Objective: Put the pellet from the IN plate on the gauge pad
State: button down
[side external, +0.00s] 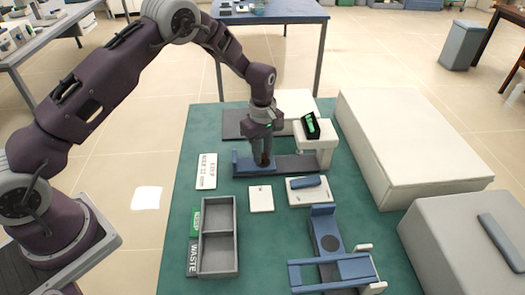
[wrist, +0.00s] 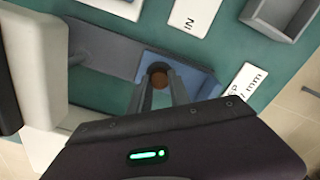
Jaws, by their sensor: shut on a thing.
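The pellet (wrist: 159,80) is a small brown disc between my fingertips in the wrist view. My gripper (side external: 263,162) is shut on it, pointing down over the blue end piece (side external: 241,163) of the gauge's grey base. In the wrist view that blue piece (wrist: 205,80) lies around and below the pellet; I cannot tell whether the pellet touches it. The gauge's white head with a green display (side external: 311,126) stands to the right. The IN plate (side external: 261,201), a white square, lies in front with no pellet seen on it; its label shows in the wrist view (wrist: 190,16).
A grey two-part tray (side external: 218,262) with KEEP and WASTE labels stands front left. A white card (side external: 206,171) lies left of the gauge. A white plate with a blue bar (side external: 309,188) and a blue fixture (side external: 325,235) stand front right. Large pale boxes (side external: 400,140) fill the right side.

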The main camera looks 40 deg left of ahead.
jog(key=shift+f, duration=0.25)
jog(key=c, duration=1.1)
grip_release()
jog(key=shift+c, duration=0.2)
jog(key=shift+o, duration=0.2)
jog(key=o, duration=0.4)
jog(key=shift+r, duration=4)
